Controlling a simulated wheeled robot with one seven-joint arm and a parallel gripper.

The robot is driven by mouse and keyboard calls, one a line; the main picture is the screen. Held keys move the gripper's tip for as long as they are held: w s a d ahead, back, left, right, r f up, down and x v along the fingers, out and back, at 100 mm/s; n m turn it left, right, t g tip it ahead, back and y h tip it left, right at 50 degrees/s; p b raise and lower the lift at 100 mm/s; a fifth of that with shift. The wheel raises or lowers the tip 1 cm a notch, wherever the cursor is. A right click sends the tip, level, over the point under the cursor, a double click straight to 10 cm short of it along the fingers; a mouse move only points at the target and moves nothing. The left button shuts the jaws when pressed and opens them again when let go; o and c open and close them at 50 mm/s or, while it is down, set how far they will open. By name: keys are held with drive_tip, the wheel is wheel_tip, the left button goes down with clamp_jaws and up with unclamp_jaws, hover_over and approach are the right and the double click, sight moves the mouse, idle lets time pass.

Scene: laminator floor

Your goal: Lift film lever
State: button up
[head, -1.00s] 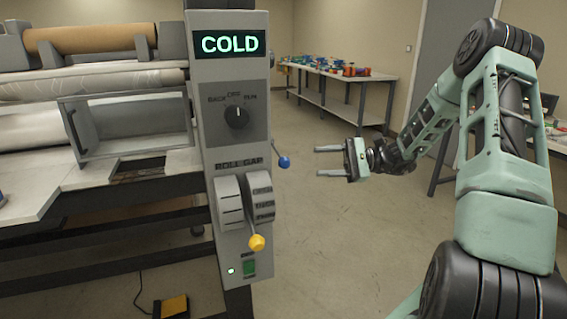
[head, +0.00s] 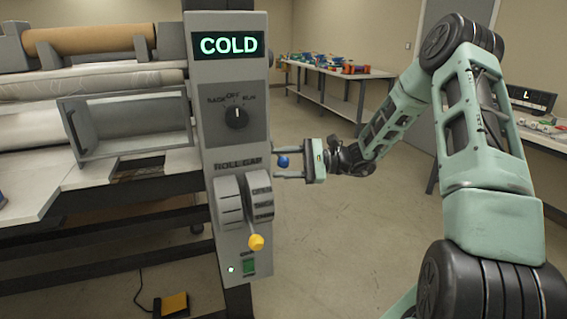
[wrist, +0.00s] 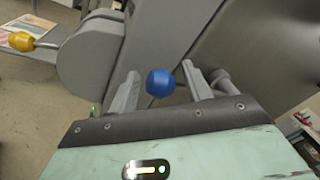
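A lever with a blue ball knob (head: 283,161) sticks out at the right side of the laminator's control column. My gripper (head: 278,164) is open and level, pointing left at the column, with the blue knob between its two fingers. In the wrist view the blue knob (wrist: 160,82) sits between the fingers of my gripper (wrist: 162,73), with a gap visible on each side. The lever's rod is mostly hidden behind the knob and fingers. A second lever with a yellow knob (head: 256,242) is on the column's front under "ROLL GAP"; its yellow knob (wrist: 22,41) also shows in the wrist view.
The grey control column (head: 205,120) has a display (head: 229,45) reading COLD and a dial (head: 237,117). Rollers and a white bed lie to its left. A yellow-topped foot pedal (head: 174,304) is on the floor.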

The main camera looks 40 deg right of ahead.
clamp_jaws()
drive_tip(key=shift+r+p, duration=0.2)
drive_tip(key=shift+p, duration=0.35)
drive_tip(key=shift+s+r+m+p, duration=0.1)
drive_tip(key=shift+r+m+p, duration=0.55)
drive_tip(key=shift+p, duration=0.45)
drive_tip(key=r+m+p, duration=0.1)
drive_tip(key=r+p, duration=0.1)
drive_tip(key=p, duration=0.2)
drive_tip(key=w+r+m+g+p, duration=0.1)
drive_tip(key=r+m+p, duration=0.1)
drive_tip(key=p, duration=0.2)
drive_tip(key=r+m+h+p, duration=0.1)
drive_tip(key=r+m+p, duration=0.1)
drive_tip(key=p, duration=0.1)
drive_tip(key=shift+w+d+r+p, duration=0.2)
drive_tip(key=shift+w+r+p, duration=0.1)
drive_tip(key=shift+p, duration=0.1)
drive_tip(key=m+p, duration=0.1)
drive_tip(key=w+r+g+p, duration=0.1)
drive_tip(key=p, duration=0.1)
drive_tip(key=shift+d+r+m, duration=0.25)
drive_tip(key=shift+m, duration=0.1)
drive_tip(key=shift+w+d+r+m+g+p, duration=0.1)
drive_tip(key=shift+w+r+m+g+p, duration=0.1)
drive_tip(key=shift+w+m+p, duration=0.3)
drive_tip(key=shift+w+d+r+m+g+p, duration=0.1)
drive_tip(key=shift+w+r+m+p, duration=0.15)
drive_tip(key=shift+p, duration=0.35)
drive_tip(key=shift+f, duration=0.1)
